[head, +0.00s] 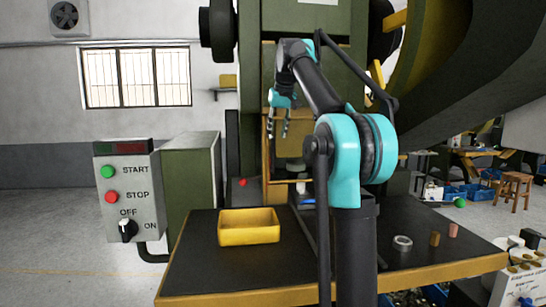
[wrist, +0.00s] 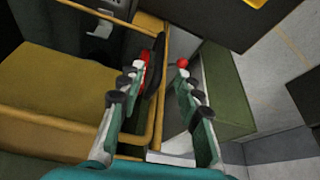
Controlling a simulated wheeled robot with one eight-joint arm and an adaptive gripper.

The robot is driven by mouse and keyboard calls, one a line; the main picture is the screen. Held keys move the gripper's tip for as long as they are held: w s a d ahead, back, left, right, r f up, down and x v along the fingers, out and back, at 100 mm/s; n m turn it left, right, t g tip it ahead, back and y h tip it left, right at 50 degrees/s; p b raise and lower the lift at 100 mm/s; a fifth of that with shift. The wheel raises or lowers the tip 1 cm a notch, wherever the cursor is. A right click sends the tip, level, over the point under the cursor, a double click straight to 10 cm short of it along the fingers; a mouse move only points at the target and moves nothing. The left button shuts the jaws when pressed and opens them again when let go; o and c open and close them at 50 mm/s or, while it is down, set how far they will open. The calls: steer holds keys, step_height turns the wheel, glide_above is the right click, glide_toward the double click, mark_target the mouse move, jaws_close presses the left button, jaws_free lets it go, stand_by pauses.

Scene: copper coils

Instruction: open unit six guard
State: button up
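The unit six guard appears to be the yellow-framed part (head: 265,160) on the front of the green press, behind my arm in the head view. In the wrist view its yellow bars (wrist: 154,128) run up between the fingers and across the left. No unit number is readable. A dark, narrow part (wrist: 153,72), perhaps a handle, lies beside the bar near the left fingertip. My gripper (head: 278,134) is in front of the guard's upper part. In the wrist view my gripper (wrist: 163,63) has its fingers apart; I cannot tell whether either touches the bar.
A control box (head: 129,190) with start and stop buttons and an off/on knob stands left of the press. The dark table (head: 215,275) holds a yellow tray (head: 249,236), a metal ring (head: 402,243) and two small cylinders (head: 435,239). The big flywheel overhangs the right.

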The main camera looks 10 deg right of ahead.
mark_target(274, 151)
steer(key=x, duration=1.1)
steer(key=shift+a, duration=0.1)
jaws_close()
